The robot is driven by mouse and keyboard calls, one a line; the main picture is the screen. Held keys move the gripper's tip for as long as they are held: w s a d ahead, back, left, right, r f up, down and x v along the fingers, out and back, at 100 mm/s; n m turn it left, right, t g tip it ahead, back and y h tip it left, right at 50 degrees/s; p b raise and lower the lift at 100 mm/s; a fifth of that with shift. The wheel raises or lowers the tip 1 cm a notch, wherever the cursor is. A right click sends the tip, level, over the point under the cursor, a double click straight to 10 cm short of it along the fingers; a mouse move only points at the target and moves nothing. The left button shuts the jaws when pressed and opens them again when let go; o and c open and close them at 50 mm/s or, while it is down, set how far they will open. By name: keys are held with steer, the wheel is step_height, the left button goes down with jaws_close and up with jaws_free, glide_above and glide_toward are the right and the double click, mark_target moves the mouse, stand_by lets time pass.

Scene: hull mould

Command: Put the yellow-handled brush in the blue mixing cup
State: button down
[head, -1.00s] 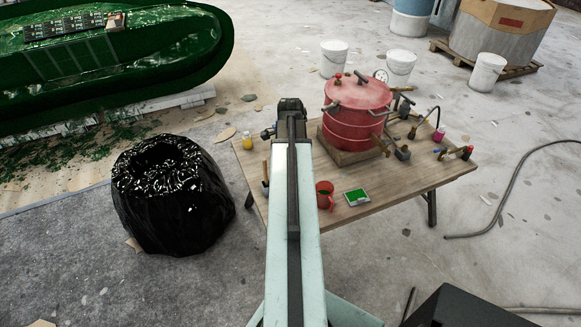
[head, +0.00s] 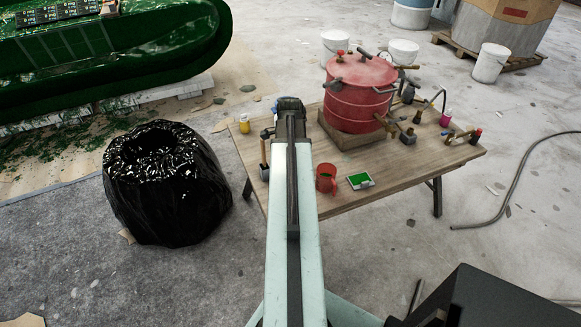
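I see no blue mixing cup in the head view; a small blue patch (head: 274,107) beside the end of my arm is too small to name. I cannot make out a yellow-handled brush for sure. A thin tool with a light handle and dark lower end (head: 265,158) shows at the table's left edge, partly beside my arm. Several small tools (head: 461,135) lie at the table's right end, too small to tell apart. My gripper (head: 290,104) is at the far end of my arm, over the table's left part; its fingers are hidden.
A black bag-lined bin (head: 167,190) stands left. A hose (head: 515,185) lies on the floor right.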

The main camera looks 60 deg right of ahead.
steer(key=c, duration=1.2)
jaws_free()
